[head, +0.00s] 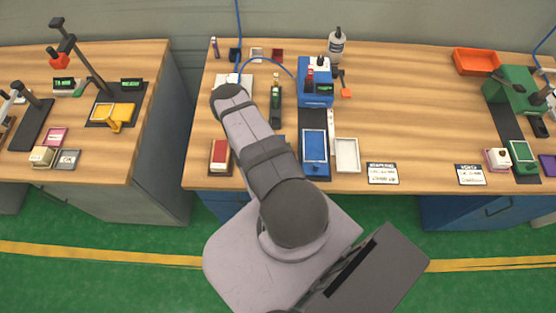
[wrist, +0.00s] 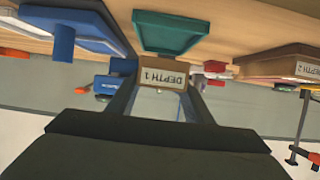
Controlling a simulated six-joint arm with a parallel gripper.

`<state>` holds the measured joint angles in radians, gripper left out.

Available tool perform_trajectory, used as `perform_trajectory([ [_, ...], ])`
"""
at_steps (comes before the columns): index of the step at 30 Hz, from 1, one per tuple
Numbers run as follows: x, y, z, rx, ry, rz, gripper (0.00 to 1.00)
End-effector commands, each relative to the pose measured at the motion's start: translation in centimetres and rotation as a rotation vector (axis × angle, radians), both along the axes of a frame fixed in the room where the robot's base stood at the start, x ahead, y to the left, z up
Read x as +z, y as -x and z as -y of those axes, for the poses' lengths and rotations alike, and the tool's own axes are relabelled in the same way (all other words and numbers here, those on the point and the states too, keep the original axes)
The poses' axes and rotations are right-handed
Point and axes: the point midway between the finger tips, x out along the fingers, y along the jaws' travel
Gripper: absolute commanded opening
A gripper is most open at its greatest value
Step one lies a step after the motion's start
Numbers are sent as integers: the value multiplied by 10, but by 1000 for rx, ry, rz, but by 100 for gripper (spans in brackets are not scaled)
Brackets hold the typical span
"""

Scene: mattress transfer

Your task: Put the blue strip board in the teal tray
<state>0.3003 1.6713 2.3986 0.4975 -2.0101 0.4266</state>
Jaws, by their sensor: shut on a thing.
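The teal tray (wrist: 172,32) shows in the wrist view, upside down in the picture, on a brown stand (wrist: 165,71) labelled DEPTH 1. In the head view my arm hides it. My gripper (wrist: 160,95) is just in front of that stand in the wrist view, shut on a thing. The thing looks thin and pale between the fingers and is mostly hidden; I take it as the blue strip board, but its blue face is not clear. In the head view my arm covers the gripper.
A red tray (head: 219,152) on a stand is left of my arm; the wrist view shows a DEPTH 2 stand (wrist: 290,68). A blue fixture (head: 315,165) and a white tray (head: 347,153) are to the right.

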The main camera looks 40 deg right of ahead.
Motion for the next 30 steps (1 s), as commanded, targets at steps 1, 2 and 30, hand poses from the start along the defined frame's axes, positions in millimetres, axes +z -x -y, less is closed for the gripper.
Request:
perform_trajectory([
  [1, -5, 0, 0, 0, 1, 1, 18],
  [2, -8, 0, 0, 0, 1, 1, 18],
  [30, -39, 0, 0, 0, 0, 0, 65],
])
